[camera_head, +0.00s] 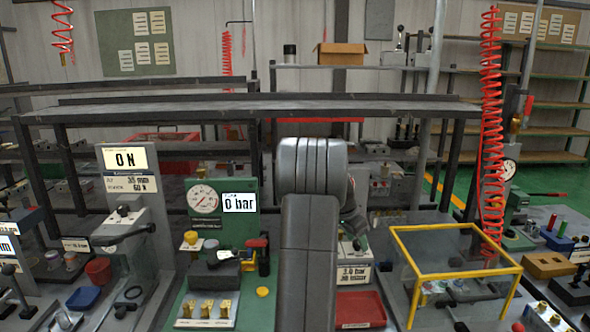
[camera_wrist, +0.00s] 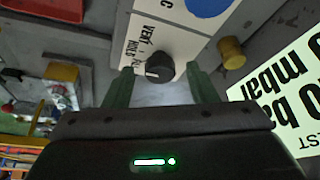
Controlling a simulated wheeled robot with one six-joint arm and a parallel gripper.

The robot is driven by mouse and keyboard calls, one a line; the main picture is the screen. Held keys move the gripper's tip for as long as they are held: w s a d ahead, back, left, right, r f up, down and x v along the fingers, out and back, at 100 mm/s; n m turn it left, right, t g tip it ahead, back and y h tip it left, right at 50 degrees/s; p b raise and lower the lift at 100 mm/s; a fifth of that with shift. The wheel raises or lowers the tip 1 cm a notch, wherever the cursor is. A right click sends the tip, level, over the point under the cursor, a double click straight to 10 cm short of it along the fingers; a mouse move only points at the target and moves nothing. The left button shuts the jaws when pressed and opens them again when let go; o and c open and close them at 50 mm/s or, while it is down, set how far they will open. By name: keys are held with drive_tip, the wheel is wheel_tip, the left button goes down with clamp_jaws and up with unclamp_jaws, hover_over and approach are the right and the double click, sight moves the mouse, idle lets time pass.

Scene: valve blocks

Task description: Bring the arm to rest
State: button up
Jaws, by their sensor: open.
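My arm (camera_head: 308,220) rises in the middle of the head view, with its grey links folded in front of the bench. A grey-green part of it shows to the right of the upper link; I cannot clearly make out the fingertips there. In the wrist view my gripper (camera_wrist: 159,78) has its two green fingers apart. A black knob (camera_wrist: 159,66) on a white labelled panel (camera_wrist: 160,38) appears between the fingertips. I see nothing held, and I cannot tell how far the knob is from the fingers.
A yellow-framed clear box (camera_head: 455,268) stands right of my arm, near a red tray (camera_head: 360,309). Left are a green gauge panel (camera_head: 222,215) reading 0 bar and a grey press-like unit (camera_head: 130,215) with an ON display. A dark shelf (camera_head: 250,107) spans behind.

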idle(0.3)
drive_tip(key=v, duration=1.4)
drive_tip(key=x, duration=1.3)
drive_tip(key=shift+d+f, duration=0.1)
drive_tip(key=shift+f, duration=0.15)
drive_tip(key=shift+w+d+p, duration=0.1)
drive_tip(key=shift+p, duration=0.2)
drive_tip(key=shift+r+n+t+p, duration=0.1)
drive_tip(key=shift+n+t+p, duration=0.4)
drive_tip(key=shift+n, duration=0.5)
drive_tip(key=n+p, duration=0.1)
drive_tip(key=n+y+p, duration=0.1)
drive_tip(key=shift+s+d+n+p, duration=0.1)
drive_tip(key=shift+s+n+p, duration=0.1)
drive_tip(key=shift+n+p, duration=0.15)
drive_tip(key=n+t+y+p, duration=0.1)
drive_tip(key=n+p, duration=0.3)
drive_tip(key=p, duration=0.1)
drive_tip(key=shift+d, duration=0.15)
drive_tip(key=b+v, duration=0.2)
drive_tip(key=v, duration=0.9)
drive_tip(key=shift+s+r, duration=0.25)
drive_tip(key=shift+s, duration=0.1)
drive_tip(key=shift+d, duration=0.15)
